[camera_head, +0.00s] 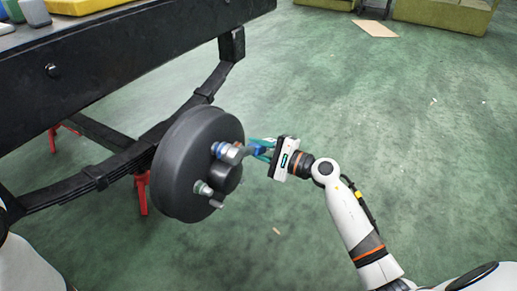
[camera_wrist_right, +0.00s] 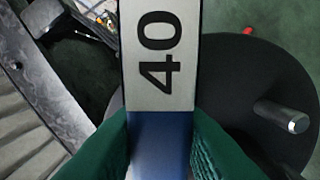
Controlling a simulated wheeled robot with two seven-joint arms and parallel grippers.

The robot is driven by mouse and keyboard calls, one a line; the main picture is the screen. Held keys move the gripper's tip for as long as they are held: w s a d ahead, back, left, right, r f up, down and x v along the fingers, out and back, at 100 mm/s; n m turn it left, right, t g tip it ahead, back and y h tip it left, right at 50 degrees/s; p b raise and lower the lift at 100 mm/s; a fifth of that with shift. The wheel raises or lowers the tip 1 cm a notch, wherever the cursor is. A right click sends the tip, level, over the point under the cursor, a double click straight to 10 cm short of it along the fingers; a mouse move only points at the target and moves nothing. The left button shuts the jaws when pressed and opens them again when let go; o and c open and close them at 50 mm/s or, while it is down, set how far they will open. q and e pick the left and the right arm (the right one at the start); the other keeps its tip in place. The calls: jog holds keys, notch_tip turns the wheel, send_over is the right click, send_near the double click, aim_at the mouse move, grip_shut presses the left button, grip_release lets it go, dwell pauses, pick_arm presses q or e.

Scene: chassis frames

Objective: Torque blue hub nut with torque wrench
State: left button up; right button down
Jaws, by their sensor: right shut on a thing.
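A dark round hub drum (camera_head: 168,165) sits on the axle at the middle left, with studs on its face. The blue hub nut (camera_head: 215,147) shows small at the drum's upper stud. My right gripper (camera_head: 262,148) has green fingers shut on the torque wrench (camera_head: 236,154). The wrench reaches from the fingers to the drum face, its head at or beside the blue nut; I cannot tell if it is seated. In the right wrist view, the wrench (camera_wrist_right: 160,60) has a white face marked 40 and a blue part between the green fingers. My left gripper is out of view.
A black chassis rail (camera_head: 120,50) crosses the upper left, with a leaf spring (camera_head: 105,172) below it and red stands (camera_head: 142,192) beneath. Another bare stud (camera_wrist_right: 285,117) sticks out of the drum. Green floor to the right is mostly clear.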

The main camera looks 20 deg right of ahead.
jog(key=shift+w+a+r+b, duration=0.1)
jog(key=shift+w+a+b, duration=0.3)
jog(key=shift+w+b, duration=0.1)
dwell(1.3)
dwell(0.4)
jog(key=shift+s+a+f+m+p, duration=0.2)
jog(key=shift+s+a+f+m, duration=0.15)
jog(key=shift+f+m, duration=0.3)
jog(key=shift+s+a+f+m+p, duration=0.2)
jog(key=shift+a+f+m, duration=0.2)
jog(key=shift+f+m, duration=0.2)
